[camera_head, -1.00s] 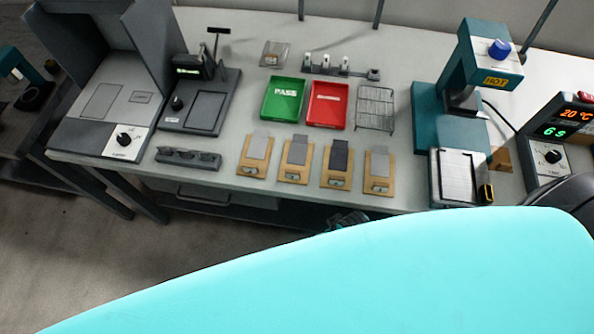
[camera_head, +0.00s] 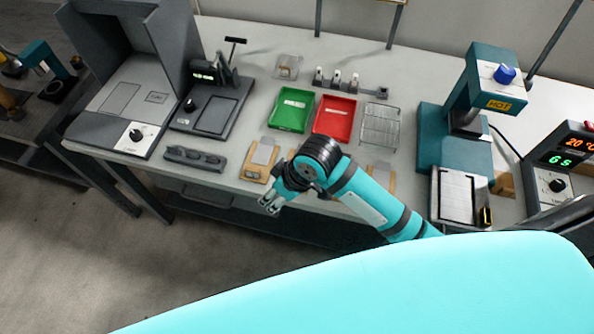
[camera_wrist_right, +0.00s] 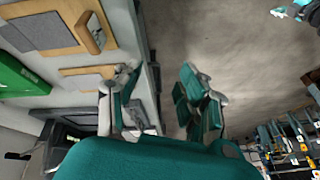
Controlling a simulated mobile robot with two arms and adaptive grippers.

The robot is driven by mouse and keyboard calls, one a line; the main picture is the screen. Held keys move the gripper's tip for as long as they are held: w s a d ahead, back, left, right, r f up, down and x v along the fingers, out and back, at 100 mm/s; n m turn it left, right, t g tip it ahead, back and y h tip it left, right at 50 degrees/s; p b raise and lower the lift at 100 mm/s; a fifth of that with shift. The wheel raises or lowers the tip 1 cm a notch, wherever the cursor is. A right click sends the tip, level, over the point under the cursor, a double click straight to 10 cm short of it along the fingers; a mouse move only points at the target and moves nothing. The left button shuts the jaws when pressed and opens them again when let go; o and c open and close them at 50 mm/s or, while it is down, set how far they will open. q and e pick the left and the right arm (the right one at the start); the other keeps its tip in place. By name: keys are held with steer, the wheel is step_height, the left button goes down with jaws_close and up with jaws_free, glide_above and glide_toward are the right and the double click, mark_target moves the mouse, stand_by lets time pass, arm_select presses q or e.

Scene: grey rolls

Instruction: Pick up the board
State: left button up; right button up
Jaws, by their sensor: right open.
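Several small tan boards with grey plates lie in a row along the table's front edge. The leftmost board (camera_head: 256,172) is clear in the head view. The rightmost one (camera_head: 384,172) shows partly, and my right arm hides most of those between. My right gripper (camera_head: 270,202) is open and empty, just in front of the table edge, near the leftmost board. In the right wrist view, the open fingers (camera_wrist_right: 160,92) have nothing between them, and a board (camera_wrist_right: 80,30) with a grey plate lies to their left. My left gripper is not in view.
A green tray (camera_head: 291,108), a red tray (camera_head: 335,118) and a wire rack (camera_head: 381,127) stand behind the boards. A dark bar (camera_head: 195,158) lies left of them. A teal press (camera_head: 455,150) stands to the right. Floor is clear before the table.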

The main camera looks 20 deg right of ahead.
steer(key=w+d+r+n+g+h, duration=0.1)
steer(key=w+d+r+n+h, duration=0.15)
steer(key=r, duration=0.35)
steer(key=w+d+r+n+g+h, duration=0.2)
steer(key=d+r, duration=0.2)
steer(key=r, duration=0.2)
steer(key=shift+y, duration=0.25)
step_height(320, 180, down, 12)
steer(key=shift+w+a+r+p, duration=0.15)
steer(key=shift+p, duration=0.85)
steer(key=f, duration=0.1)
steer(key=f+p, duration=0.1)
steer(key=f, duration=0.2)
steer(key=shift+w+a+f, duration=0.15)
steer(key=shift+w+a, duration=0.05)
steer(key=shift+w, duration=0.05)
steer(key=shift+f, duration=0.45)
jaws_close()
